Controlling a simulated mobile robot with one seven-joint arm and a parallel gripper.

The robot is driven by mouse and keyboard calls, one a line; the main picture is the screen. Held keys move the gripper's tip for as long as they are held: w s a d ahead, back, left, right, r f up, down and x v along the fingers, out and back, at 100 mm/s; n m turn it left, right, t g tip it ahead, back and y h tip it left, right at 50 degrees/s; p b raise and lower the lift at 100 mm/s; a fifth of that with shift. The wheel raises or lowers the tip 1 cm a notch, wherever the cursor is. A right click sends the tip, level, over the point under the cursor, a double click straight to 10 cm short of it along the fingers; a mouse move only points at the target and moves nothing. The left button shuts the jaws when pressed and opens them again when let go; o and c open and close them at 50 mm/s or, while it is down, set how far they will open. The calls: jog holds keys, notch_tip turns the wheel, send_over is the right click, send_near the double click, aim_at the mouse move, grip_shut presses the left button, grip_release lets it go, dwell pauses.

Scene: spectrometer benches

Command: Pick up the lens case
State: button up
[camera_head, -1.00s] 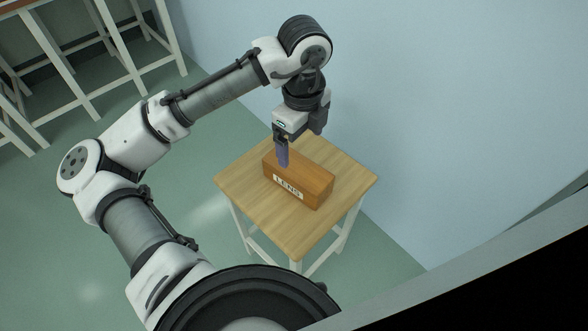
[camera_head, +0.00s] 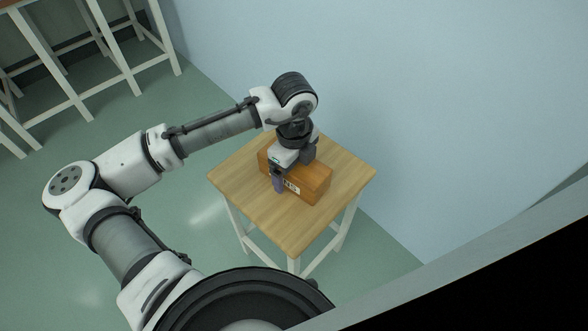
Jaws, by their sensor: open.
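The lens case is a brown wooden box (camera_head: 314,179) with a white label on its front side, partly covered so that only its last letters show. It lies on a small square wooden stool (camera_head: 290,228). The gripper is open. The far finger is hidden, so I cannot tell whether the fingers touch the case.
A pale blue wall (camera_head: 430,120) stands close behind and right of the stool. White-legged benches (camera_head: 75,60) stand at the upper left. The stool top is bare around the case, and the green floor (camera_head: 60,200) at left is clear.

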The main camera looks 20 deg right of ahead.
jog(key=shift+c, duration=0.4)
jog(key=c, duration=1.2)
jog(key=shift+r, duration=0.1)
